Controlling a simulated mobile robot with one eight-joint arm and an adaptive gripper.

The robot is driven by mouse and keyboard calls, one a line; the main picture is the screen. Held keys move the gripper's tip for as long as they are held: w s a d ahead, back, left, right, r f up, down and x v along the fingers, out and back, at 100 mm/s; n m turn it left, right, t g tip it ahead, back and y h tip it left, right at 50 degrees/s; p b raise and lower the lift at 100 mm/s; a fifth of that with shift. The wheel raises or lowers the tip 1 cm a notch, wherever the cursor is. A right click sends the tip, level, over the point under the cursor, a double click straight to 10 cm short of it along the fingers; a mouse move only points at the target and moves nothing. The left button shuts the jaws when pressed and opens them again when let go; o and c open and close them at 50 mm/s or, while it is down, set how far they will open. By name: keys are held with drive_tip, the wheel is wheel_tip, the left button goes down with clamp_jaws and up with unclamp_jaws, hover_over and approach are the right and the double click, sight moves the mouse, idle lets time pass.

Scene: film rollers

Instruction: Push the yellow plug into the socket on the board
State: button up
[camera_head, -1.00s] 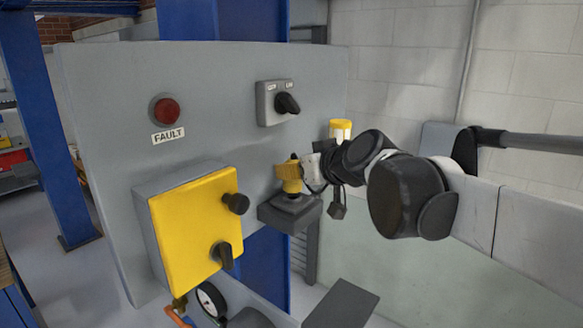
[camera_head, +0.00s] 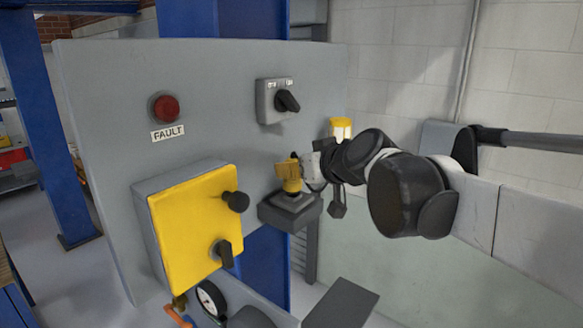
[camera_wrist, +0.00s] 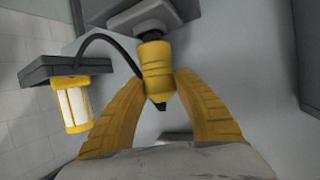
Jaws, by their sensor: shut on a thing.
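The yellow plug (camera_wrist: 157,68) is between the two yellow fingers of my gripper (camera_wrist: 162,80) in the wrist view. The fingers are shut on it. In the head view the plug (camera_head: 292,186) stands upright at the top of the dark grey socket block (camera_head: 290,212) on the board (camera_head: 215,120). My gripper (camera_head: 289,170) reaches it from the right. In the wrist view the plug's dark end points to the grey socket block (camera_wrist: 110,12) at the top. How deep the end sits in the socket I cannot tell. A black cable (camera_wrist: 100,42) curves beside the plug.
A yellow-capped lamp (camera_head: 340,129) is behind my arm. A yellow-fronted box (camera_head: 195,230) with black knobs juts out left of the socket. A rotary switch (camera_head: 276,102) and red fault button (camera_head: 165,110) are above. A gauge (camera_head: 210,300) is below.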

drive_tip(key=shift+f+b, duration=0.4)
drive_tip(key=shift+f, duration=0.25)
drive_tip(key=o, duration=1.2)
drive_tip(key=shift+o, duration=0.2)
drive_tip(key=shift+s, duration=0.1)
drive_tip(key=v, duration=1.1)
drive_tip(key=s+d+f+m+g+h+b, duration=0.1)
drive_tip(key=s+d+f+b, duration=0.3)
drive_tip(key=f+b, duration=0.9)
drive_tip(key=s+d+f+m+g+h+b, duration=0.2)
drive_tip(key=s+f+b, duration=0.6)
drive_tip(key=f, duration=2.2)
drive_tip(key=s+d+f+m+g+h+b, duration=0.1)
drive_tip(key=s+d+f+m+h+b, duration=0.2)
drive_tip(key=f+b, duration=1.5)
drive_tip(key=s+d+f, duration=0.3)
drive_tip(key=d, duration=0.1)
drive_tip(key=shift+f+g+h, duration=0.3)
drive_tip(key=shift+g+h, duration=0.1)
